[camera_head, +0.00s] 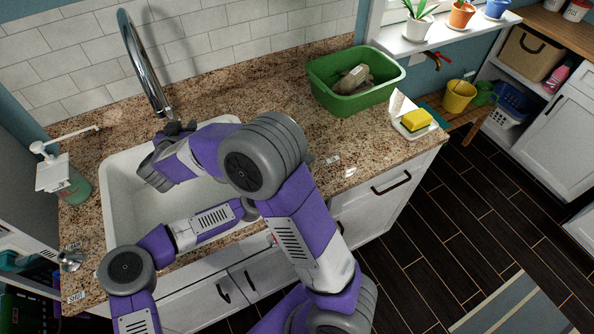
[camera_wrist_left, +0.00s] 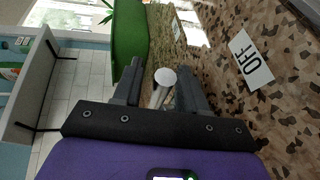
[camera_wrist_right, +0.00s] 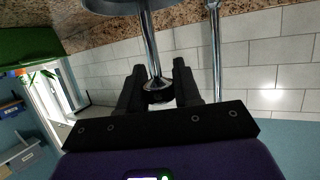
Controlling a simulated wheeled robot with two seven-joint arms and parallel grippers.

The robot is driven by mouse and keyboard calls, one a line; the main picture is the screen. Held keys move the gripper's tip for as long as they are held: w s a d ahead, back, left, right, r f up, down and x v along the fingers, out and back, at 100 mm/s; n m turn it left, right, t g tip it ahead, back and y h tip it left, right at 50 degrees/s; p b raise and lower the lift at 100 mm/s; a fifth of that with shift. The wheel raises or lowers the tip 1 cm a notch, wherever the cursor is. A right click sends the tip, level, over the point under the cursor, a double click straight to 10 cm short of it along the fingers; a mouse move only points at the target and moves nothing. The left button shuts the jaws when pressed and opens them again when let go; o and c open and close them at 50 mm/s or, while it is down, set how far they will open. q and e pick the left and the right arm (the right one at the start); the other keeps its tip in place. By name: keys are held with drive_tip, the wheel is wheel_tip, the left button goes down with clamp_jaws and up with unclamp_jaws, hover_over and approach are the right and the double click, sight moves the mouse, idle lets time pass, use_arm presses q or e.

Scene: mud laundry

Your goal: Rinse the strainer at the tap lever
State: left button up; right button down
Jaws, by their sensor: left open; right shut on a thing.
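My right gripper (camera_wrist_right: 158,67) is shut on the flared end of a chrome stem (camera_wrist_right: 151,42). The stem runs up to a dark round piece (camera_wrist_right: 115,6) that looks like the strainer, cut off by the view's edge. In the head view my right gripper (camera_head: 174,128) is above the back of the sink, beside the chrome spout (camera_head: 140,60); the strainer is hidden there. My left gripper (camera_wrist_left: 160,70) is open, with the round-ended tap lever (camera_wrist_left: 165,77) between its fingers.
An OFF label (camera_wrist_left: 250,58) lies right of the lever. The white sink (camera_head: 125,215) is under my arms. A green tub (camera_head: 350,98) and a yellow sponge (camera_head: 416,119) stand on the right counter. A soap dispenser (camera_head: 68,180) and a chrome fitting (camera_head: 70,262) are at left.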

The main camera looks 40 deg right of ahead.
use_arm(q)
drive_tip(key=v, duration=1.2)
drive_tip(key=shift+d, duration=0.1)
drive_tip(key=shift+r, duration=0.25)
use_arm(e)
drive_tip(key=s, duration=0.8)
drive_tip(key=shift+a, duration=0.3)
use_arm(q)
drive_tip(key=shift+r+p, duration=0.1)
drive_tip(key=shift+p, duration=0.3)
use_arm(e)
drive_tip(key=shift+r, duration=0.1)
idle(0.4)
